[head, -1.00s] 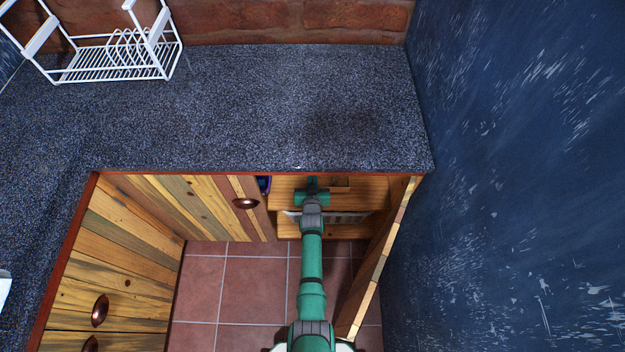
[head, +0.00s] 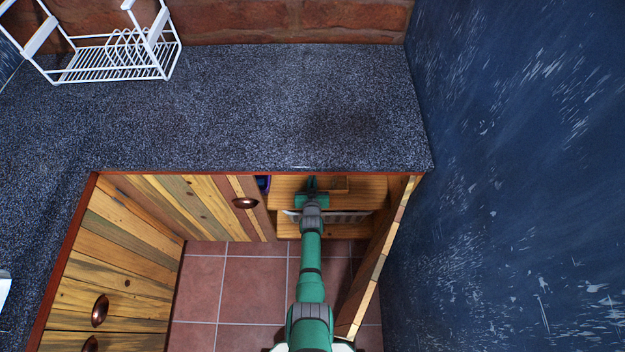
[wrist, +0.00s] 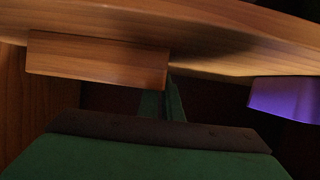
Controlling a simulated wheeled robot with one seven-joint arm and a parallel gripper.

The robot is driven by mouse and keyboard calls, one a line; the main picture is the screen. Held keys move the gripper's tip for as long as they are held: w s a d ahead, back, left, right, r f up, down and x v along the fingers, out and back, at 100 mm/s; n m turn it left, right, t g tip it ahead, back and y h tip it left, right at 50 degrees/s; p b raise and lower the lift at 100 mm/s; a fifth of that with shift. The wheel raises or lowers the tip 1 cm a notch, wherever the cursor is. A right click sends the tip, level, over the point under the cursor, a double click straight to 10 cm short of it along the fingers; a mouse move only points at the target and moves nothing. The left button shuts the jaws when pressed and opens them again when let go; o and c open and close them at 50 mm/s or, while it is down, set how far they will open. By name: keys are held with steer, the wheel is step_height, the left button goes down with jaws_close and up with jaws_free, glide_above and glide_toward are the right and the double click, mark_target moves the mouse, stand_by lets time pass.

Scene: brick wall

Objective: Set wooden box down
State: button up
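In the wrist view the box (wrist: 97,61) is at upper left, against a curved wooden surface (wrist: 230,22). My gripper (head: 312,183) reaches into the cabinet. Its two green fingers (wrist: 163,103) show close together at the box's right end in the wrist view. The fingertips are partly hidden by the box and shadow, so I cannot tell whether they touch or hold it.
A purple object (wrist: 285,98) is on the opposite side of my gripper from the box. It also shows at the cabinet's left edge (head: 263,184). An open wooden door (head: 378,262) stands right of my arm. The countertop (head: 270,110) above has a white dish rack (head: 112,60).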

steer(key=shift+o, duration=1.4)
steer(key=shift+r, duration=0.1)
steer(key=shift+v, duration=1.75)
steer(key=shift+s+a+r, duration=0.1)
steer(key=shift+s+r, duration=0.25)
steer(key=shift+s, duration=0.3)
steer(key=shift+s+r, duration=0.25)
steer(key=shift+s, duration=0.45)
steer(key=shift+v, duration=2.75)
